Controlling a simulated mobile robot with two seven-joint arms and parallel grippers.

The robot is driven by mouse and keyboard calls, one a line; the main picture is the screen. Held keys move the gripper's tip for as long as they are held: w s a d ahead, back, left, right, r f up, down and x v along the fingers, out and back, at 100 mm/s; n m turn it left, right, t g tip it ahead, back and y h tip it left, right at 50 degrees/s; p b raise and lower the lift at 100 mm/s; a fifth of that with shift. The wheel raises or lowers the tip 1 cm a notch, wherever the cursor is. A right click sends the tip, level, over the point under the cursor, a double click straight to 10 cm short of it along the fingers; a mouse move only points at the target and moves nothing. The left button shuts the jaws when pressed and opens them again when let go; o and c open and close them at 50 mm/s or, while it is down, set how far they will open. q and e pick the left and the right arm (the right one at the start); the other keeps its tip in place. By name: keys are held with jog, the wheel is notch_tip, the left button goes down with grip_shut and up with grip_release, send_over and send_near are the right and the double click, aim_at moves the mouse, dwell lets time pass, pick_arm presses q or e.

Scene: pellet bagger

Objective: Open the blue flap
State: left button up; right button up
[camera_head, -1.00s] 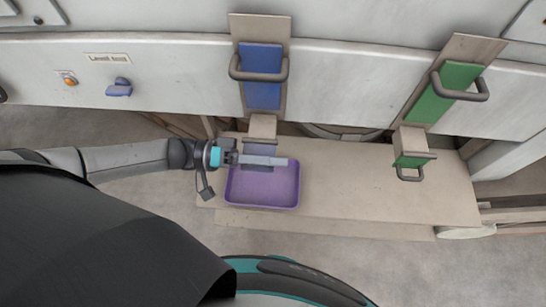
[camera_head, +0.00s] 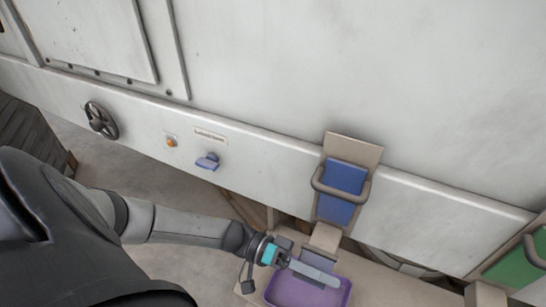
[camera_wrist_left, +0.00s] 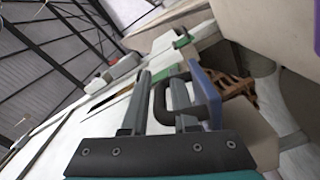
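The blue flap (camera_head: 318,262) hangs at the mouth of the short spout (camera_head: 325,238), partly hidden behind my left gripper (camera_head: 308,270). In the left wrist view the blue flap (camera_wrist_left: 207,92) shows as a thin panel with a dark loop handle (camera_wrist_left: 160,103). My left gripper (camera_wrist_left: 160,100) has its two grey fingers apart, with the handle's bar between them and one finger passing through the loop. A gap shows beside the bar, so the fingers are not closed on it. In the head view the flap's handle is hidden by the gripper. My right gripper is not in view.
A purple tray (camera_head: 335,296) stands below the spout. A larger blue plate (camera_head: 345,178) with a grey handle (camera_head: 340,196) sits above it on the machine. A green plate (camera_head: 518,268) is at right. A blue knob (camera_head: 207,161), orange button (camera_head: 171,142) and handwheel (camera_head: 101,120) are at left.

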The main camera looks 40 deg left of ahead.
pick_arm(q)
jog(key=b+v, duration=0.2)
jog(key=v, duration=1.2)
jog(key=shift+a, duration=0.15)
jog(key=shift+s, duration=0.1)
